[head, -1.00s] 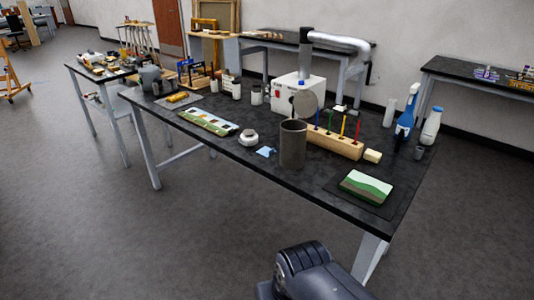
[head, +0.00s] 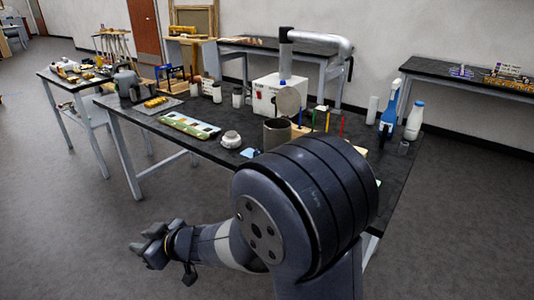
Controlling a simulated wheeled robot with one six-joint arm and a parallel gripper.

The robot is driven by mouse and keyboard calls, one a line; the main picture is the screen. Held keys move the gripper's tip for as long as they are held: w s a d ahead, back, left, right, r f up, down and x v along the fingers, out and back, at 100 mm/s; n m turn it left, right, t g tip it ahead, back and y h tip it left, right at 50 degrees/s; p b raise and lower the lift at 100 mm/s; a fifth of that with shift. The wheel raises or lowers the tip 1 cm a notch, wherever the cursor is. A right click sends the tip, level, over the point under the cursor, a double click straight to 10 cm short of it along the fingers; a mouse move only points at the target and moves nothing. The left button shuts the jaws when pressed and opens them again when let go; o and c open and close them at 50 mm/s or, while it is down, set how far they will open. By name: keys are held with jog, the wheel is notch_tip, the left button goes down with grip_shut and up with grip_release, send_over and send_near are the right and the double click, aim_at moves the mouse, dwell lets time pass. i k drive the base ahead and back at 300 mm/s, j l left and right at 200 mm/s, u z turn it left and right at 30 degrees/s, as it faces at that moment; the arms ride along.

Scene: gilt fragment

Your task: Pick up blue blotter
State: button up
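A small light-blue piece (head: 250,153), likely the blue blotter, lies on the black worktable (head: 180,147). It is between a round white jar (head: 231,140) and a dark grey cylinder (head: 276,134). My arm covers part of the table just right of it. My gripper (head: 148,246) is low in front of the table, to the left of my large arm joint and well apart from the blue piece. Its fingers are small and dark, and whether they are apart or together is unclear. I see nothing held in it.
A painted panel (head: 189,125) lies left of the jar. A white box machine (head: 277,95) with a pipe stands behind. A blue bottle (head: 389,115) and a white bottle (head: 414,120) stand at the right. The floor (head: 80,230) at left is clear.

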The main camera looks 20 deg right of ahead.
aim_at(249, 152)
jog(key=i+j+z, duration=0.15)
jog(key=z, duration=1.55)
jog(key=j+z, duration=0.35)
jog(key=k+j+z, duration=0.1)
jog(key=j+z, duration=0.2)
jog(key=k+j+z, duration=0.15)
jog(key=j+z, duration=0.2)
jog(key=j, duration=0.15)
jog(key=k+j+z, duration=0.15)
jog(key=j+z, duration=0.2)
jog(key=k+j+z, duration=0.15)
jog(key=j+z, duration=0.15)
jog(key=k+j+z, duration=0.15)
jog(key=k+j, duration=0.9)
jog(key=j, duration=0.15)
